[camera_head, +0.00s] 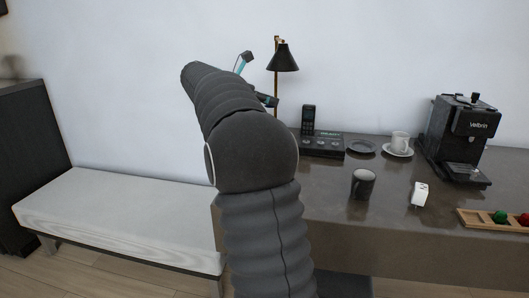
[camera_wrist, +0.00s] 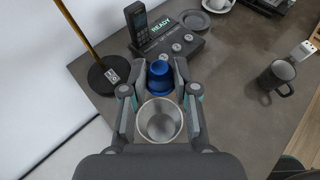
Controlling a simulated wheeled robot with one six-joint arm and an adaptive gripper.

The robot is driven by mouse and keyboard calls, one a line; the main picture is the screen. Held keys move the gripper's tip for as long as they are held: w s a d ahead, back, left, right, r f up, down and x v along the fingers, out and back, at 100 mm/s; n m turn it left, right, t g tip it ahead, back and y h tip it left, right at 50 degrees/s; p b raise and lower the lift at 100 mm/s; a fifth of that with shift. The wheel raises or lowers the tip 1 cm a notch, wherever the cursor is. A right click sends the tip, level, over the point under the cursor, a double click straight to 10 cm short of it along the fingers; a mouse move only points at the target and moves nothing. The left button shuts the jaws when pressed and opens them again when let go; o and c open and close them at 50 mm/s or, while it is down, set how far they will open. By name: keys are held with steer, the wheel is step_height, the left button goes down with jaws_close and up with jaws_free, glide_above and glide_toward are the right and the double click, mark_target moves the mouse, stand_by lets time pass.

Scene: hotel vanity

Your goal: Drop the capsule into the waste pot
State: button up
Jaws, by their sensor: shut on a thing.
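My gripper (camera_wrist: 160,68) is shut on a blue capsule (camera_wrist: 158,77), held between its fingertips in the wrist view. The round silver metal waste pot (camera_wrist: 160,120) shows between my fingers, just below the capsule in the picture. Its open mouth faces the camera and its inside looks empty. The height of the capsule above the pot is hard to judge. In the head view my arm covers most of the gripper, and the capsule and the pot are hidden.
A black lamp (camera_head: 283,58) and a phone on a console (camera_head: 322,146) stand close by. A dark mug (camera_head: 362,184), a white cup (camera_head: 399,142), a white plug (camera_head: 419,194), a coffee machine (camera_head: 462,135) and a wooden tray (camera_head: 480,219) are farther right.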

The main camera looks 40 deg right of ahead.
step_height(320, 180, down, 6)
steer(key=b, duration=0.6)
steer(key=shift+r, duration=0.1)
steer(key=o, duration=0.8)
steer(key=shift+r, duration=0.1)
steer(key=v, duration=1.2)
steer(key=shift+w, duration=0.1)
